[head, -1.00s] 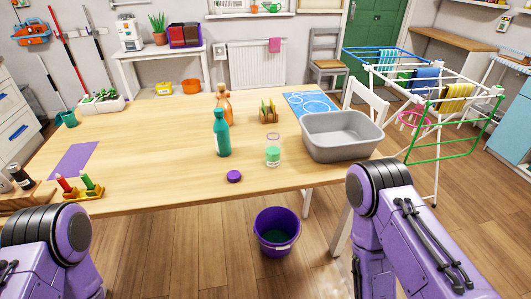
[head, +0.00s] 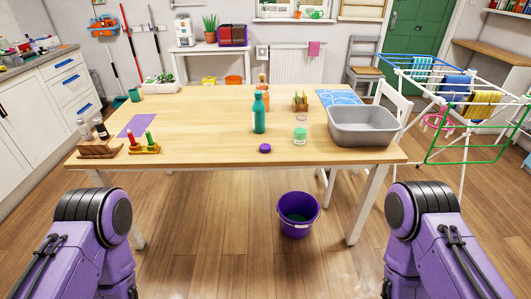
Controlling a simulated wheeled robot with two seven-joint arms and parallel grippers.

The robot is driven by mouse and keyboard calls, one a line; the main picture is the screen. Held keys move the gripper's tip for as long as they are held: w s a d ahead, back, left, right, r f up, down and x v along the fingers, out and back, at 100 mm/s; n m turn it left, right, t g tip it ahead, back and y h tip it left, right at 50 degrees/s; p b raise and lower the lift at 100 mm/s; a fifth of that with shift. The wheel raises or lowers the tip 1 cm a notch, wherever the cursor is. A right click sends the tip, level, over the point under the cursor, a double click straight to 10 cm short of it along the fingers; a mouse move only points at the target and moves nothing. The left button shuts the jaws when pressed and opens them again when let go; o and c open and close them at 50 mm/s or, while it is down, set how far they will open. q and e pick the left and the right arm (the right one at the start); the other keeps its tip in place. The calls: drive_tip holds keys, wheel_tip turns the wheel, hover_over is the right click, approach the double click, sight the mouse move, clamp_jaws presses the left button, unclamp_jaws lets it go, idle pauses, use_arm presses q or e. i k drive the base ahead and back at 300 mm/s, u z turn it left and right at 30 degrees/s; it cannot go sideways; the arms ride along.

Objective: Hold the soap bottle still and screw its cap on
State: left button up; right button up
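A teal soap bottle (head: 259,113) stands upright on the wooden table (head: 205,131), near its middle. A purple cap (head: 265,148) lies on the table near the front edge, apart from the bottle and a little to its right. An orange bottle (head: 263,89) stands behind the teal one, partly hidden by it. Purple links of my two arms show at the lower left and lower right, in front of the table. Neither of my grippers is in the picture.
A glass jar with green contents (head: 300,134) stands right of the cap. A grey basin (head: 362,126) fills the table's right end. A holder with red and green bottles (head: 144,145) and a purple mat (head: 138,124) are at left. A purple bucket (head: 297,214) stands on the floor.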

sight(300, 125)
drive_tip(key=u, duration=0.6)
drive_tip(key=i, duration=1.15)
drive_tip(key=z, duration=0.2)
